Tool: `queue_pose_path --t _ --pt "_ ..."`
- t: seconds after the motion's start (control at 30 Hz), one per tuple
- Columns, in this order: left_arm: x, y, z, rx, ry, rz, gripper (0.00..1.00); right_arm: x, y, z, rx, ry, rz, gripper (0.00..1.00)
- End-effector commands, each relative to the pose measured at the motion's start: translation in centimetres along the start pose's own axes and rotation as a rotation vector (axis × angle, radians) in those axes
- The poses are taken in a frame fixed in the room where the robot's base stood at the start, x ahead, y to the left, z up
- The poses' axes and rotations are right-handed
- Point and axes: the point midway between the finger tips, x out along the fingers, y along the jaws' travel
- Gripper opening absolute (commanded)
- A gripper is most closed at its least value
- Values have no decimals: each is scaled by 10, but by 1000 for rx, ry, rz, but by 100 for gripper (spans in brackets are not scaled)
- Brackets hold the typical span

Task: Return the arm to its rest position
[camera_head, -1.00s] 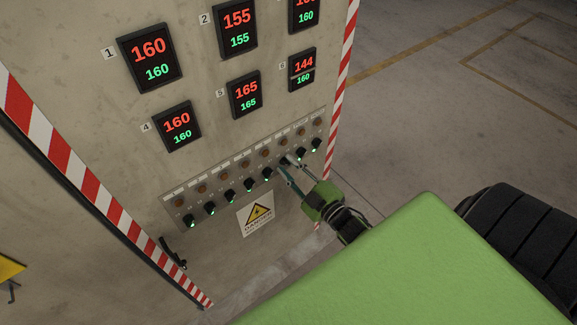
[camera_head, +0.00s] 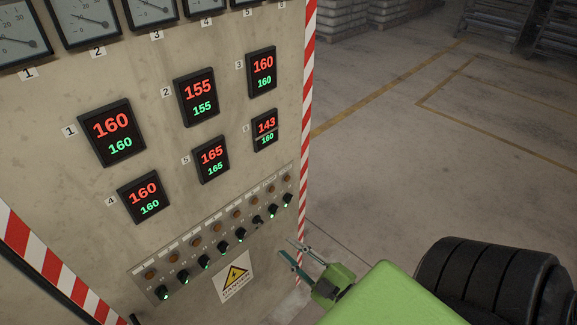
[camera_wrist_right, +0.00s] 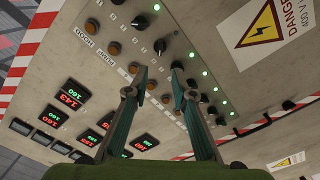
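My right gripper (camera_head: 286,247) is in front of the cabinet's lower right, below the knob row. Its two fingers are apart with nothing between them. In the right wrist view the open fingers (camera_wrist_right: 160,70) point toward the control panel (camera_wrist_right: 118,30) and appear apart from the knobs. My green right arm (camera_head: 390,295) runs to the bottom right in the head view. One black knob (camera_head: 257,221) has no green light showing; the other knobs in its row show green lights. My left gripper is not in view.
The cabinet (camera_head: 60,130) fills the left, with red-white striped edges (camera_head: 306,120). Display six (camera_head: 265,130) reads 143 over 160. A yellow warning sign (camera_head: 236,276) is below the knobs. Open floor (camera_head: 400,160) lies to the right; shelving (camera_head: 500,25) stands far back.

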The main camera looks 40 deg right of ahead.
Motion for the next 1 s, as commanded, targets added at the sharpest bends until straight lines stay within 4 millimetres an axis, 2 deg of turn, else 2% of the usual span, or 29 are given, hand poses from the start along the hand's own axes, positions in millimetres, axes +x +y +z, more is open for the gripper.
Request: queue_pose_path --t 0.3,0.37,0.47,0.57,0.7,0.77,0.9,0.97,1.0 --pt "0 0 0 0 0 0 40 0 -2 2 3 -5 -3 24" --pt "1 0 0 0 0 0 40 0 -9 9 16 -24 -14 24" --pt "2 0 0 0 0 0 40 -5 -37 36 67 -100 -57 24" --pt "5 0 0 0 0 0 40 -18 -86 77 150 -231 -131 24" --pt "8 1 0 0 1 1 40 -54 -170 135 282 -453 -256 24" --pt "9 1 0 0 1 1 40 -76 -207 156 333 -552 -311 24" --pt "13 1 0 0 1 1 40 -137 -287 193 436 -789 -436 24" --pt "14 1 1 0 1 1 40 -168 -317 205 469 -893 -488 24" --pt "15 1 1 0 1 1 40 -189 -335 211 487 -962 -521 24"
